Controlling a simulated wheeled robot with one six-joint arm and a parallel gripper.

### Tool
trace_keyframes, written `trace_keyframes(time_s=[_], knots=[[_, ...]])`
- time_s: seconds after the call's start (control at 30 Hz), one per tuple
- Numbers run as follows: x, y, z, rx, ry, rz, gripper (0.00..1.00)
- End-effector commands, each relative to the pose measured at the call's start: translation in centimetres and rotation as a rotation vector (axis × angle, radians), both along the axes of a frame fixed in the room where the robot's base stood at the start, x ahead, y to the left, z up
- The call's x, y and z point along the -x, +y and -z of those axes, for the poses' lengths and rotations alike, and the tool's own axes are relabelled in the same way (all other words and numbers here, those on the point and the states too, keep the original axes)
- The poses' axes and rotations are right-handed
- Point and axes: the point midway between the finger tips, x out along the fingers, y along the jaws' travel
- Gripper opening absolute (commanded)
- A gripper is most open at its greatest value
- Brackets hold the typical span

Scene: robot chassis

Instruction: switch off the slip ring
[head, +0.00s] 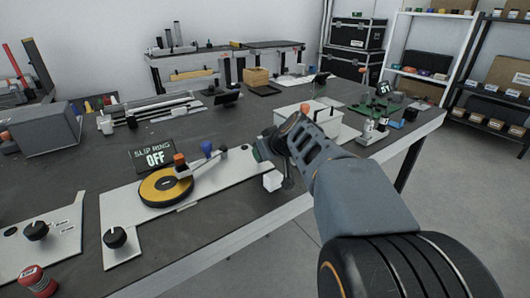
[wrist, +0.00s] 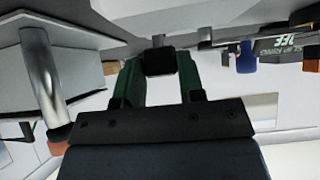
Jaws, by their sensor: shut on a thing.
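The slip ring (head: 150,190) is a yellow disc with a dark centre on a light panel. Its sign (head: 153,155) reads "SLIP RING OFF" and shows upside down in the wrist view (wrist: 287,43). An orange-topped part (head: 179,159) and a blue knob (head: 207,148) stand by the disc; the blue knob also shows in the wrist view (wrist: 246,57). My gripper (head: 260,151) is at the panel's right end, partly hidden by my wrist. In the wrist view its green fingers (wrist: 160,65) are shut on a small black block (wrist: 159,61), probably a switch knob.
A white cube (head: 272,181) sits by the panel's front right edge. A white box (head: 315,116) stands just behind my wrist. Black dials (head: 115,237) and a red cylinder (head: 37,279) are at the front left.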

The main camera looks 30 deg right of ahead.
Motion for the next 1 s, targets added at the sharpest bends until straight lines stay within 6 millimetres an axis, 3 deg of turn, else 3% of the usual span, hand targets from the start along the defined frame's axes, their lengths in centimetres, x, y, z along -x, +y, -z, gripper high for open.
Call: trace_keyframes(time_s=[0.07,0.1,0.33,0.67,1.0], knots=[[0.0,0.0,0.0,0.000,0.000,0.000,0.12],[0.0,0.0,0.0,0.000,0.000,0.000,0.39],[0.0,0.0,0.0,0.000,0.000,0.000,0.61],[0.3,-0.1,-0.4,0.001,-0.002,0.002,0.62],[4.8,-0.6,-4.5,0.003,-0.003,0.004,0.62]])
